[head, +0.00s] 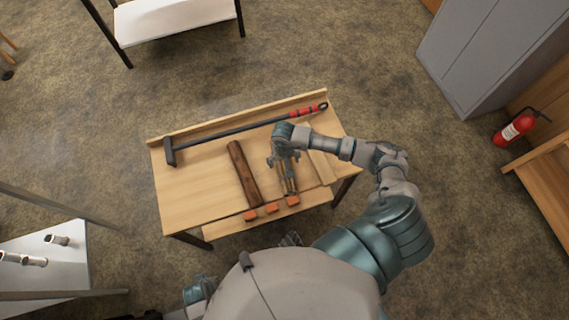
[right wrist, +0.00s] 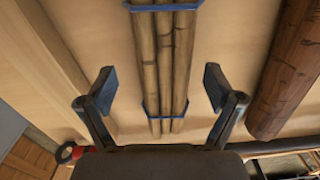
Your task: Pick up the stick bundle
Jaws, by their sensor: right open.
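The stick bundle (head: 291,184) lies on the wooden table, partly hidden by my right gripper in the head view. In the right wrist view the bundle (right wrist: 165,70) is several thin brown sticks side by side, held by two blue bands. My right gripper (head: 284,163) is over the bundle's far part. In the right wrist view the gripper (right wrist: 160,88) is open, with one finger on each side of the sticks and gaps to both. Nothing is held. I cannot tell how high the fingertips are above the table. My left gripper is not seen.
A dark log (head: 243,172) lies left of the bundle on the table (head: 190,190). A long-handled tool (head: 235,130) with red grips lies along the back. Orange blocks (head: 271,208) sit at the front edge. A pale wooden strip (head: 321,167) lies to the right.

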